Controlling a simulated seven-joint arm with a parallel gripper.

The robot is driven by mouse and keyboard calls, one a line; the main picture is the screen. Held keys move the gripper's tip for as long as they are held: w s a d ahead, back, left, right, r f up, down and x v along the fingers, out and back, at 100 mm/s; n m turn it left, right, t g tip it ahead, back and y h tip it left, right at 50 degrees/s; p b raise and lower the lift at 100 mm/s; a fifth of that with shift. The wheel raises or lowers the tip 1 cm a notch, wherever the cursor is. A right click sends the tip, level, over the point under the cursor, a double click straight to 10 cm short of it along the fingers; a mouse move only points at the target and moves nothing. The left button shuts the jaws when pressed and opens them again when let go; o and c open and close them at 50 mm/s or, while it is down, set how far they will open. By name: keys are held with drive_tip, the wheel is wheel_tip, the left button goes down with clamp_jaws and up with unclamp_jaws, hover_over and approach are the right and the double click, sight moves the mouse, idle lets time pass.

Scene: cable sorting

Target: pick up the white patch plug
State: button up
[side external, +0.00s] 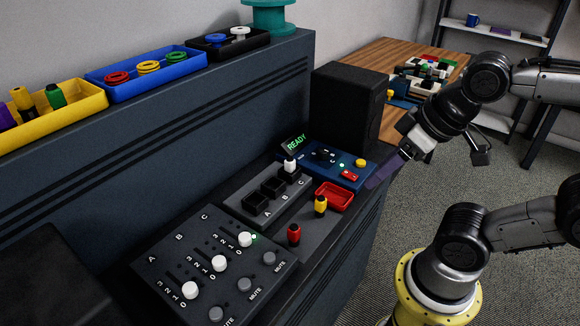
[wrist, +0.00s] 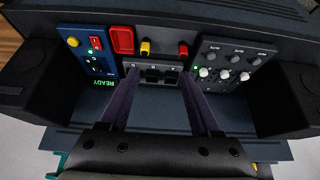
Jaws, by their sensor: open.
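The white patch plug (side external: 290,165) stands upright at the C end of the grey socket block (side external: 262,207). My gripper (side external: 378,178) is open and empty, right of the plug and apart from it in the side view. In the wrist view, the spread fingers of my gripper (wrist: 159,76) point toward the socket block (wrist: 152,85). The dark sockets B and A show between the fingers. I cannot make out the white plug in the wrist view; the left finger covers part of the C end.
A yellow plug (side external: 320,206) and a red plug (side external: 294,235) stand beside the block, near a red tray (side external: 335,196). A blue panel (side external: 325,165), a black speaker box (side external: 344,107) and a slider panel (side external: 215,265) surround it. Coloured bins (side external: 145,75) line the ledge.

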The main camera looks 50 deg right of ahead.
drive_tip(key=shift+o, duration=0.5)
